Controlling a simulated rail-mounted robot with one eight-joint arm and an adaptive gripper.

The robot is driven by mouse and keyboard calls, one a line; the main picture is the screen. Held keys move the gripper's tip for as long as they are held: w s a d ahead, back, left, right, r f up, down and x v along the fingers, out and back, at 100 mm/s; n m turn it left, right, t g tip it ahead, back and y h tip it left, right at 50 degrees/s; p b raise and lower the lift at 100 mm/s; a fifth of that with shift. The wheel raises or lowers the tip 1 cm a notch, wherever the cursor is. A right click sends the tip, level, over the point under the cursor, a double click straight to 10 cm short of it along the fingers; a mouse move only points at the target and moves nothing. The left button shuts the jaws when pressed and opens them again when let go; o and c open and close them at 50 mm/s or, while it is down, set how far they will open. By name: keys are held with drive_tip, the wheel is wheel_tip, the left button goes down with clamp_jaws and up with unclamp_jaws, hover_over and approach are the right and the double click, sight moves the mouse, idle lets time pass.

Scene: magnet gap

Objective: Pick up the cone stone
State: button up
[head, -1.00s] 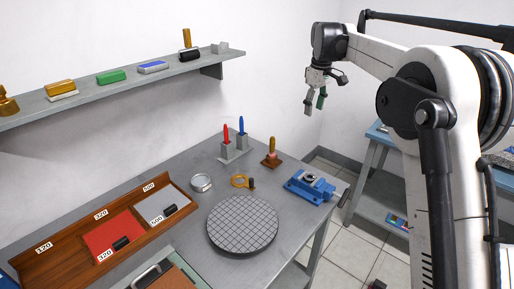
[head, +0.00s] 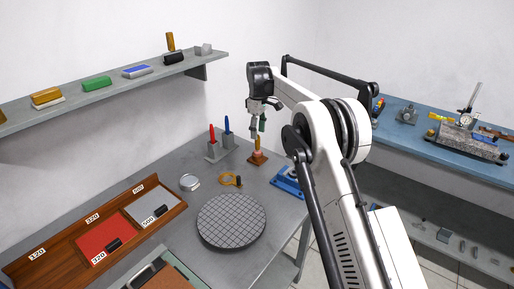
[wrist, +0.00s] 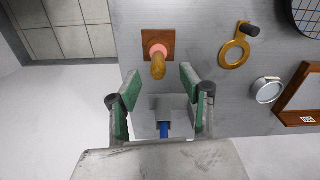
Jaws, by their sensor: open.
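The likely cone stone (head: 257,147) stands upright at the back right of the grey bench, with a wooden handle up, a pink part below it and a square brown base. In the wrist view the wooden handle (wrist: 158,69) points toward the camera, over a pink disc and the brown base. My gripper (head: 258,127) hangs above it in the head view. In the wrist view my gripper (wrist: 160,74) is open, its green-padded fingers apart on either side of the handle's line, with nothing held. I cannot tell the exact height gap.
A grey block holder with red and blue sticks (head: 219,146) stands just left of the cone stone. A yellow ring tool (head: 229,179), a round gridded plate (head: 231,221) and a blue vise (head: 288,181) are nearby. A wall shelf (head: 120,82) runs at upper left.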

sight(258, 149)
drive_tip(key=shift+w+a+f+p, duration=0.1)
drive_tip(key=shift+f+p, duration=0.15)
drive_tip(key=shift+f, duration=1.55)
drive_tip(key=shift+w+a+f+p, duration=0.1)
drive_tip(key=shift+f+p, duration=0.1)
drive_tip(key=shift+f, duration=1.6)
drive_tip(key=shift+d, duration=0.1)
clamp_jaws()
